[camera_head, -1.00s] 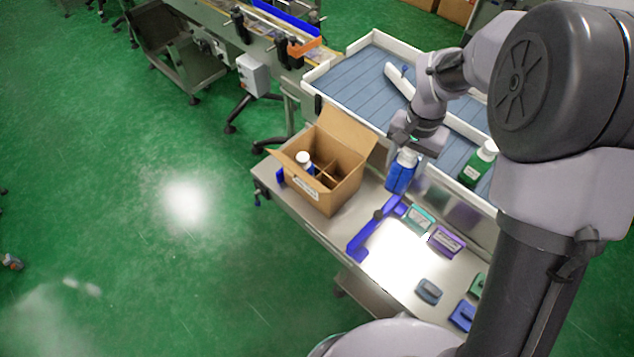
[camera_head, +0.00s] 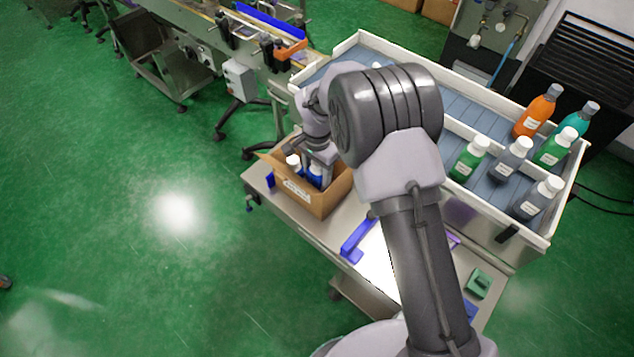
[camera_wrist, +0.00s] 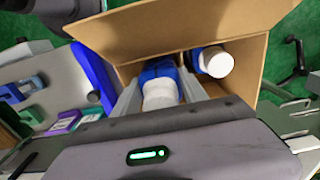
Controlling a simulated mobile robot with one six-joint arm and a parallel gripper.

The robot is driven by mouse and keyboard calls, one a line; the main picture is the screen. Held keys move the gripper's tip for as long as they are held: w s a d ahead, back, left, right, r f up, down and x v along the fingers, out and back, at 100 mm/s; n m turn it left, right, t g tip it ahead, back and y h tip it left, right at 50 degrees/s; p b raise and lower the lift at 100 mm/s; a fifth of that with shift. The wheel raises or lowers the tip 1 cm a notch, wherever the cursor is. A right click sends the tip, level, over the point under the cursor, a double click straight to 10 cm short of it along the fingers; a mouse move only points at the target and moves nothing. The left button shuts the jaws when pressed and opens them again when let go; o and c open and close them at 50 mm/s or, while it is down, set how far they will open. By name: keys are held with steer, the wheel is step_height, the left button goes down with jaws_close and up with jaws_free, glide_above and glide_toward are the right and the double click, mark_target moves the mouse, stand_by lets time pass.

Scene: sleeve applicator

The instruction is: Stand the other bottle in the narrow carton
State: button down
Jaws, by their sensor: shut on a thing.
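The open cardboard carton (camera_head: 318,204) stands at the far left end of the steel table; its walls also show in the wrist view (camera_wrist: 115,38). One blue bottle with a white cap (camera_head: 293,162) stands in the carton; its cap shows in the wrist view (camera_wrist: 217,62). My gripper (camera_wrist: 165,92) is shut on a second blue bottle (camera_wrist: 158,72), white cap toward the wrist camera. In the head view this held bottle (camera_head: 315,175) is inside the carton's opening, beside the first. Whether its base touches the carton floor is hidden.
A blue-floored tray (camera_head: 470,97) with a white rim runs behind the table and holds several orange, teal, green and grey bottles. A blue bracket (camera_head: 357,240) and a green block (camera_head: 478,283) lie on the table. My arm hides part of the tabletop.

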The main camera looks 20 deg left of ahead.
mark_target(317, 182)
step_height(317, 182, down, 4)
steer(key=shift+w+b, duration=0.1)
steer(key=shift+b, duration=0.4)
steer(key=shift+f+b, duration=0.55)
steer(key=shift+b, duration=0.05)
steer(key=c, duration=0.9)
jaws_free()
